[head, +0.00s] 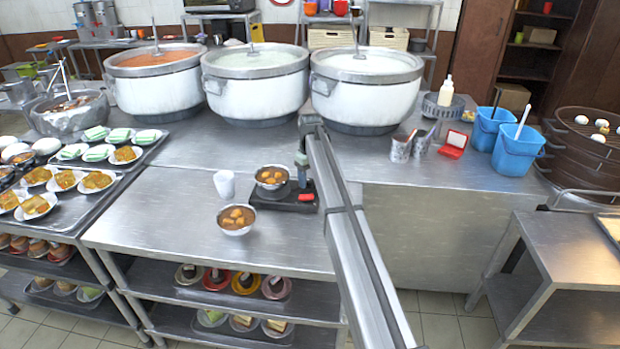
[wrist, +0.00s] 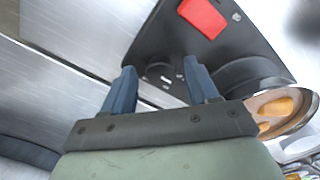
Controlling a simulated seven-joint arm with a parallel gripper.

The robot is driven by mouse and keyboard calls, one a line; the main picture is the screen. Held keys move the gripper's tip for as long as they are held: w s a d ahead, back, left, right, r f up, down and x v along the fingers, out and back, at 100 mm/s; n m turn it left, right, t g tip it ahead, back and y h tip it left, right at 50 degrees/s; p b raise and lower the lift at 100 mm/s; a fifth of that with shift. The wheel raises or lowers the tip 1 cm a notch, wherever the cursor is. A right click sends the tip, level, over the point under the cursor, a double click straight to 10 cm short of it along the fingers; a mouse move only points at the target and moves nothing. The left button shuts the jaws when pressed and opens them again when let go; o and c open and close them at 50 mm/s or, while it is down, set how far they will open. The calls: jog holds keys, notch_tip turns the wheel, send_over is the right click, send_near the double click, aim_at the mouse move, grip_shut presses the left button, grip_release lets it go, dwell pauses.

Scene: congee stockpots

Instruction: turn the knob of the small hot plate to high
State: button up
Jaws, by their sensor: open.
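The small black hot plate (head: 282,204) sits on the steel table, with a metal bowl of food (head: 271,176) on its burner. A red piece (head: 306,197) shows on its right side; in the wrist view it is a red block (wrist: 203,17) on the dark panel (wrist: 226,52). A dark round knob-like part with pale marks (wrist: 161,76) lies between my fingertips in the picture. My gripper (head: 302,175) points down over the hot plate's right rear part. In the wrist view my gripper (wrist: 159,68) is open, one finger either side of that part. Contact cannot be told.
A bowl of food (head: 237,219) and a white cup (head: 224,184) stand left of the hot plate. Large stockpots (head: 255,85) line the back. Metal cups (head: 400,150) and blue bins (head: 517,150) are at right. The table front right of the hot plate is bare.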

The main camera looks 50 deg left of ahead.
aim_at(310, 180)
notch_tip(310, 180, up, 14)
dwell(0.7)
jog(key=shift+f, duration=0.15)
